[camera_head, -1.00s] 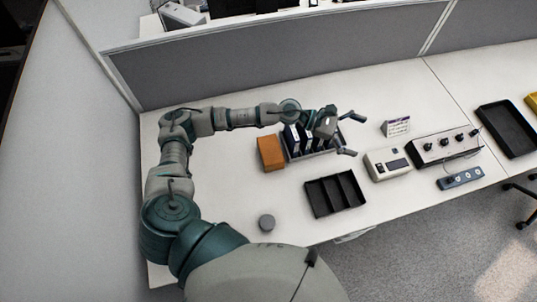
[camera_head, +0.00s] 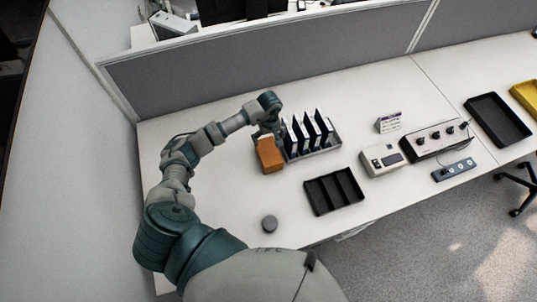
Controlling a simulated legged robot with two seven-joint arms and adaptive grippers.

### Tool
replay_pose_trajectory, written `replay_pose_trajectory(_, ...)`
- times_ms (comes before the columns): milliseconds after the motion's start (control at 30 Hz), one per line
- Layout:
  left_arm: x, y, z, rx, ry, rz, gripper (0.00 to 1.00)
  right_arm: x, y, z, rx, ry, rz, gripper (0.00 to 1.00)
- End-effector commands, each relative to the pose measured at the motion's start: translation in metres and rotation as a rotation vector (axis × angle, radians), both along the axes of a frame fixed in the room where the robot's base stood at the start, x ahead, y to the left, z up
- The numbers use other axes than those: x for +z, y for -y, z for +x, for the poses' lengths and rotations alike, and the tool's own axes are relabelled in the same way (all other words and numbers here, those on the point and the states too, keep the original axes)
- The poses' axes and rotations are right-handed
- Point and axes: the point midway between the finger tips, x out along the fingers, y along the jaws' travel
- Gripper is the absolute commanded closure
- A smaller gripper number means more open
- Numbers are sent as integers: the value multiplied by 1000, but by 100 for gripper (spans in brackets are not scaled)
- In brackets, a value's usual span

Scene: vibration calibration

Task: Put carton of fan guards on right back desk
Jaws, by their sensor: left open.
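A small orange-brown box (camera_head: 269,155), which looks like the carton of fan guards, stands on the white desk (camera_head: 225,205) left of a rack of dark binders. My left gripper (camera_head: 264,135) is at the box's far upper edge, pointing down. Its fingers are partly hidden by the box and by the wrist, and it is open. I cannot tell whether it touches the box. My right gripper is out of view.
The binder rack (camera_head: 324,150) stands close to the box's right. A grey partition (camera_head: 270,65) closes the back.

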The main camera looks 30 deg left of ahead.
Motion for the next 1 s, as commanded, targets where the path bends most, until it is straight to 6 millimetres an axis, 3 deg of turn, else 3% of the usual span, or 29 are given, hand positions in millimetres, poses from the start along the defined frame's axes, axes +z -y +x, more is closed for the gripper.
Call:
replay_pose_trajectory(133, -30, 0, -1, 1, -3, -3, 0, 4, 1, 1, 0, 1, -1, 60)
replay_pose_trajectory(367, -50, -1, -1, 0, 0, -3, 0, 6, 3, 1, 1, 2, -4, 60)
replay_pose_trajectory(633, -89, 0, -3, 2, -1, -6, 0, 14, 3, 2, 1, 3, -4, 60)
replay_pose_trajectory(967, -99, -1, -3, 0, 2, -3, 0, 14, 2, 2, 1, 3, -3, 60)
replay_pose_trajectory(1000, -99, -1, -3, 0, 2, -3, 10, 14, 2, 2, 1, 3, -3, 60)
